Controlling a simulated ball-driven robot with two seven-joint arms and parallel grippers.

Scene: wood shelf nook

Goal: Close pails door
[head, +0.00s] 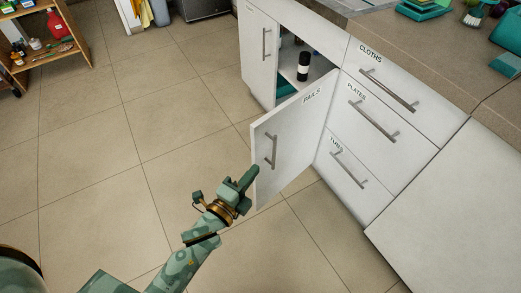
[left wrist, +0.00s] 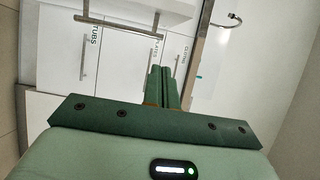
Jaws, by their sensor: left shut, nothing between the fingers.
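The pails door (head: 290,150) is a white panel labelled PAILS with a vertical bar handle (head: 270,150). It stands swung open, out from the cabinet, in the head view. The cabinet opening (head: 303,52) behind it shows a dark bottle (head: 303,66) on a shelf. My left gripper (head: 249,178) is shut and empty at the door's outer free edge, below the handle; whether it touches the door I cannot tell. Its closed fingers also show in the left wrist view (left wrist: 163,82), with white cabinet fronts beyond. My right gripper is not in view.
Drawers labelled CLOTHS (head: 390,85), PLATES (head: 375,120) and TUBS (head: 350,165) are shut right of the door. A shut cabinet door (head: 257,50) is left of the opening. The tiled floor (head: 130,120) is clear at left, with a wooden shelf (head: 45,65) farther back.

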